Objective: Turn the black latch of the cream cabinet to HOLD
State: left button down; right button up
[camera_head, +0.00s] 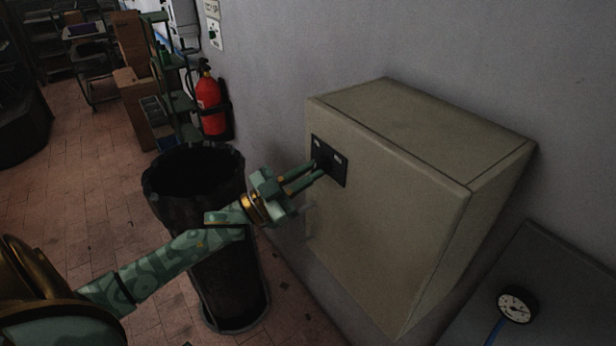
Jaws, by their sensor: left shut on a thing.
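The cream cabinet (385,215) is fixed to the grey wall in the middle right of the head view. A black plate (340,172) with small pale labels sits on the upper left of its front. The black latch (324,162) is on that plate, mostly hidden by my fingertips, so its angle cannot be read. My left gripper (318,169) reaches in from the left and is shut on the latch. The label words are too small to read. My right gripper is not in view.
A black bin (225,270) stands on the tiled floor beneath my left arm. A red fire extinguisher (211,104) hangs on the wall behind. Shelves and cardboard boxes (131,95) stand at the back left.

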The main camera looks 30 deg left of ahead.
pick_arm(q)
jog(key=shift+a+r+m+g+h, duration=0.1)
jog(key=shift+m+g+h, duration=0.5)
jog(key=shift+m, duration=0.9)
jog(key=shift+a+m+g+h, duration=0.1)
jog(key=shift+m+g+h, duration=0.45)
jog(key=shift+m, duration=0.95)
jog(key=shift+y, duration=0.25)
jog(key=c, duration=1.5)
grip_release()
jog(key=shift+w, duration=0.1)
jog(key=shift+o, duration=0.2)
jog(key=b+v, duration=0.3)
jog(key=v, duration=1.3)
jog(key=shift+a+b, duration=0.2)
jog(key=shift+b, duration=0.1)
